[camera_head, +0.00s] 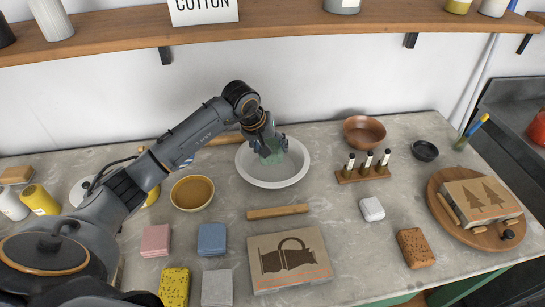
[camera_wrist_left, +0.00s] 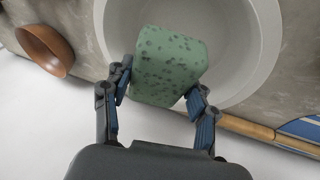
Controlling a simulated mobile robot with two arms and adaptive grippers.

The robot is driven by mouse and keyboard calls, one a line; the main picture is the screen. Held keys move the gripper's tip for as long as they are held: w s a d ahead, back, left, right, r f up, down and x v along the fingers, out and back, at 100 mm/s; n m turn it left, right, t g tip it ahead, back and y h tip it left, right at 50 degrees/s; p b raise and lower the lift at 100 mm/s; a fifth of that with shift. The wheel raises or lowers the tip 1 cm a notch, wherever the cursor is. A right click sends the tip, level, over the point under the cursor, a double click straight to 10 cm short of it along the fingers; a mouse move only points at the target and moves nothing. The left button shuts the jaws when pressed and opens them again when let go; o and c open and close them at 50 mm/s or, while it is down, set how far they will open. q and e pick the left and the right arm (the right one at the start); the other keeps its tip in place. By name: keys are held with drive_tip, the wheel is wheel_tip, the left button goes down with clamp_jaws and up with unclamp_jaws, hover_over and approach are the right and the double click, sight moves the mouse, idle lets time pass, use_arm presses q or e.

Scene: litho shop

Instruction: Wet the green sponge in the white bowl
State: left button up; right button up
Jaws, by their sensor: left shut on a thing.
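The white bowl (camera_head: 254,178) stands on the grey worktop near the wall. My left gripper (camera_head: 268,144) reaches over it, pointing down, shut on the green sponge (camera_head: 272,157). In the left wrist view the dark-speckled green sponge (camera_wrist_left: 168,68) sits between the two blue-padded fingers of my left gripper (camera_wrist_left: 160,92), with the white bowl (camera_wrist_left: 268,50) around and beneath it. I cannot tell whether the sponge touches the bowl's floor. My right gripper is not in view.
A tan bowl (camera_head: 192,193) stands left of the white bowl, and a wooden bar (camera_head: 278,212) lies in front. A rack of small bottles (camera_head: 364,174) and a brown bowl (camera_head: 364,131) stand to the right. Several sponges and a printed block (camera_head: 289,262) lie nearer the front.

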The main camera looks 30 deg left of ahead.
sight(275, 142)
use_arm(q)
drive_tip(key=shift+r+p, duration=0.85)
drive_tip(key=shift+r, duration=1.2)
idle(0.6)
drive_tip(key=shift+r+p, duration=0.85)
drive_tip(key=shift+r, duration=1.15)
drive_tip(key=shift+d, duration=0.1)
